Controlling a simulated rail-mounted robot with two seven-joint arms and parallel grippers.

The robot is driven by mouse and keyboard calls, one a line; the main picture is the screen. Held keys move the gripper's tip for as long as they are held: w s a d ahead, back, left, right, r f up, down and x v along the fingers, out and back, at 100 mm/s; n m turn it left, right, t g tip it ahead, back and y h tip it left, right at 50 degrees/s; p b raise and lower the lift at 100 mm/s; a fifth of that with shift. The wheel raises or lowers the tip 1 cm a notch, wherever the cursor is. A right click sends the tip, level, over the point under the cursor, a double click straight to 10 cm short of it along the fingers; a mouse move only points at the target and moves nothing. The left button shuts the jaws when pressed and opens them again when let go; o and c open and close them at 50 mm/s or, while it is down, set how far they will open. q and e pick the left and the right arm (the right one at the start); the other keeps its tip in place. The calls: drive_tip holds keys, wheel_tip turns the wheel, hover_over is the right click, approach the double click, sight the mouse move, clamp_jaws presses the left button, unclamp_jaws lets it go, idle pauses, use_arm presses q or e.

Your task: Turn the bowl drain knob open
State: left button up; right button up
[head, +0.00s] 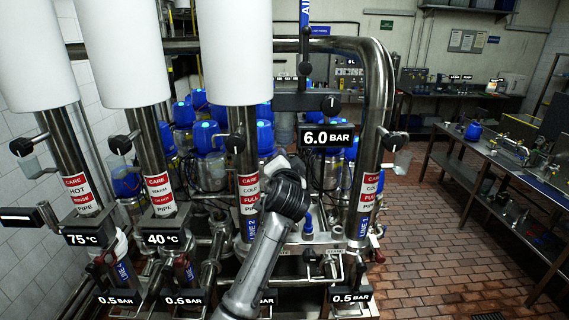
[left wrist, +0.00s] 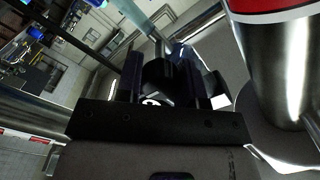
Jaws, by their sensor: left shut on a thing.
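In the left wrist view a dark knob (left wrist: 157,82) with a white mark sits between the two fingers of my left gripper (left wrist: 166,88). The fingers are shut on it from both sides. I take this as the bowl drain knob, but its label is not readable and I cannot tell how far it is turned. In the head view my left arm reaches up from the bottom middle, and its dark wrist joint hides the fingers and the held knob. My right gripper is in neither view.
Vertical steel pipes with CARE labels, such as the right one (head: 369,200), stand close around my arm. A 6.0 BAR display (head: 327,138) hangs above. Blue-topped valves (head: 207,137) crowd behind. The tiled floor (head: 450,250) at right is clear; a bench (head: 495,160) stands beyond.

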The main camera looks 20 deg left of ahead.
use_arm(q)
drive_tip(key=o, duration=0.9)
drive_tip(key=shift+b+v, duration=1.6)
drive_tip(key=shift+v, duration=5.25)
drive_tip(key=shift+s+a+f, duration=0.1)
